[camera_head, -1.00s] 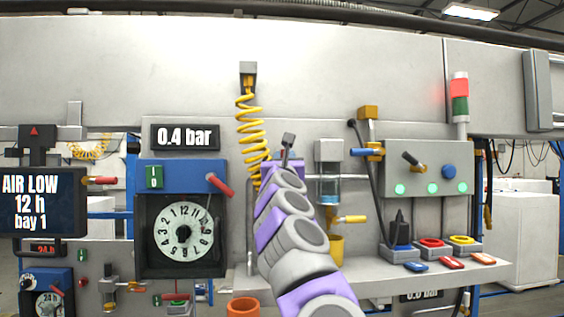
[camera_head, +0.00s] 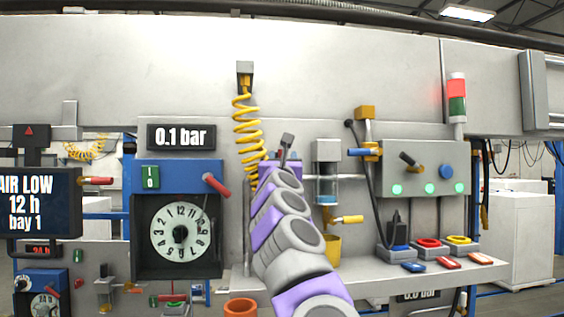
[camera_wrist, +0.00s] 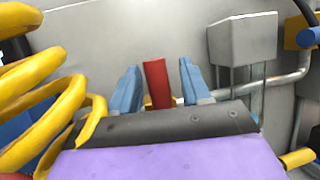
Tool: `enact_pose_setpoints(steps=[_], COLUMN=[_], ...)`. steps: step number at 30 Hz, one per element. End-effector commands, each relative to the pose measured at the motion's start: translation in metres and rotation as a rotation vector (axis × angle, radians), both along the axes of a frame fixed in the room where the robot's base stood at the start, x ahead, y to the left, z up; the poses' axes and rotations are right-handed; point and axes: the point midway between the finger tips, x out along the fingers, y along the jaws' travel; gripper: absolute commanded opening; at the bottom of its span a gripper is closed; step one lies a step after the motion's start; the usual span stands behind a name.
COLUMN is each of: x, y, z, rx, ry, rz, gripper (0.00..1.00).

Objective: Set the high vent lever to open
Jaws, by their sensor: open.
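A red lever handle (camera_wrist: 157,84) stands upright between the two blue fingers of my gripper (camera_wrist: 158,86) in the wrist view. The fingers are open, one on each side of it, with a visible gap on both sides. The lever's lower end is hidden behind my gripper's dark body. I cannot tell for certain that this is the high vent lever. A display (camera_head: 182,137) reads 0.1 bar.
A yellow coiled hose (camera_head: 246,125) hangs close to the left of my arm; it also fills the left of the wrist view (camera_wrist: 40,90). A grey-topped clear cylinder (camera_head: 327,152) stands close on the right. A shelf (camera_head: 350,266) lies below, with an orange cup (camera_head: 241,308) nearby.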

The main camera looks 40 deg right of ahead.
Motion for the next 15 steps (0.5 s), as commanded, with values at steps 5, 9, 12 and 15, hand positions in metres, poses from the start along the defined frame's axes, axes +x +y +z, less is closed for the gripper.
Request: enact_pose_setpoints(steps=[5, 9, 12, 15], x=[-0.002, -0.010, -0.018, -0.028], y=[0.002, 0.009, 0.018, 0.024], z=[-0.002, -0.009, -0.016, -0.019], rx=[0.000, 0.002, -0.002, 0.001], ry=[0.000, -0.002, 0.000, -0.001], rz=[0.001, 0.002, 0.005, 0.002], gripper=[0.47, 0.47, 0.47, 0.47])
